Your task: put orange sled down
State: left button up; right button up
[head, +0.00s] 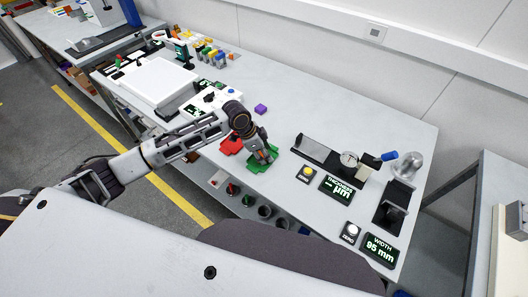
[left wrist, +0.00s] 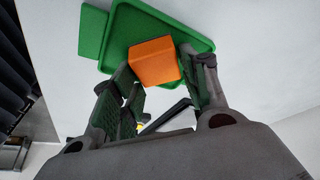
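The orange sled (left wrist: 153,62) is a small orange block between the fingers of my left gripper (left wrist: 157,78) in the left wrist view. Both fingertips appear to touch its sides, so the gripper looks shut on it. It is over the green tray (left wrist: 122,32); I cannot tell whether it touches the tray floor. In the head view my left gripper (head: 262,153) hangs over the green tray (head: 257,167), and only a bit of orange shows between the fingers. My right gripper is not in view.
A red tray (head: 231,145) lies just left of the green one. A purple block (head: 261,109) stands behind. Gauges, with a thickness display (head: 336,188) and a width display (head: 379,250), stand to the right. Bare table lies behind the green tray.

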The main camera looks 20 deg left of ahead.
pick_arm(q)
jog(key=shift+o, duration=0.9)
jog(key=shift+r, duration=0.15)
jog(key=v, duration=1.2)
jog(key=shift+b, duration=0.35)
